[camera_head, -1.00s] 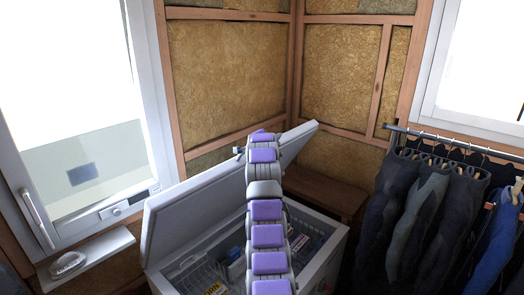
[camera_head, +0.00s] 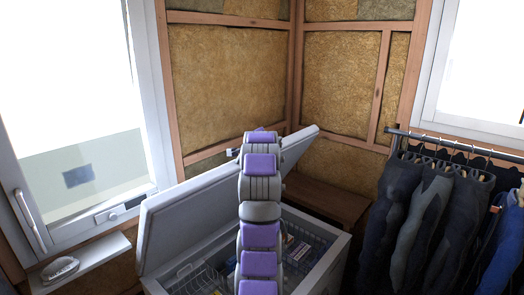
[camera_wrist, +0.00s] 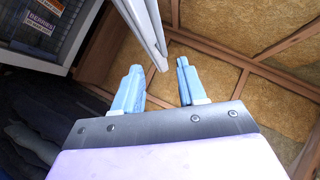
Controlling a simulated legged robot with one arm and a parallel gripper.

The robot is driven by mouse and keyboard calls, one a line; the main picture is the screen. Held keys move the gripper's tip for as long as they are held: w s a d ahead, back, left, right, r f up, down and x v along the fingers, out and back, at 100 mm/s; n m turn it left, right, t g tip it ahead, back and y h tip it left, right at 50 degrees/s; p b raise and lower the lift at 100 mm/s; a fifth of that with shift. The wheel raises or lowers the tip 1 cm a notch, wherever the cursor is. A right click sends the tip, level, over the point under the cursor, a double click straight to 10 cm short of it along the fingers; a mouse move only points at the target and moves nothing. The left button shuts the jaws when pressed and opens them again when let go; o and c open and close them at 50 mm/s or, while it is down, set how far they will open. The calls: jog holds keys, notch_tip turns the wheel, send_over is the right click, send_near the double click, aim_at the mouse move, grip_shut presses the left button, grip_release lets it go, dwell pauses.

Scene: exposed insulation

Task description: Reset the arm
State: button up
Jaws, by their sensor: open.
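My arm, grey with purple pads, rises in the middle of the head view in front of an open chest freezer. My gripper shows in the wrist view (camera_wrist: 159,88) with two light-blue fingers spread apart and nothing between them. A white edge, apparently of the freezer lid (camera_wrist: 146,30), shows just beyond the fingers; I cannot tell how far away it is. In the head view the gripper's fingers are hidden behind the arm.
The chest freezer (camera_head: 335,262) has its lid (camera_head: 185,212) raised and holds boxes and wire baskets. A wooden bench (camera_head: 325,197) stands behind it. Dark trousers (camera_head: 405,215) hang from a rail at right. An iron (camera_head: 60,268) sits on the left windowsill.

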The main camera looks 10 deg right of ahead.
jog(key=shift+s+r, duration=0.2)
jog(key=shift+s, duration=0.15)
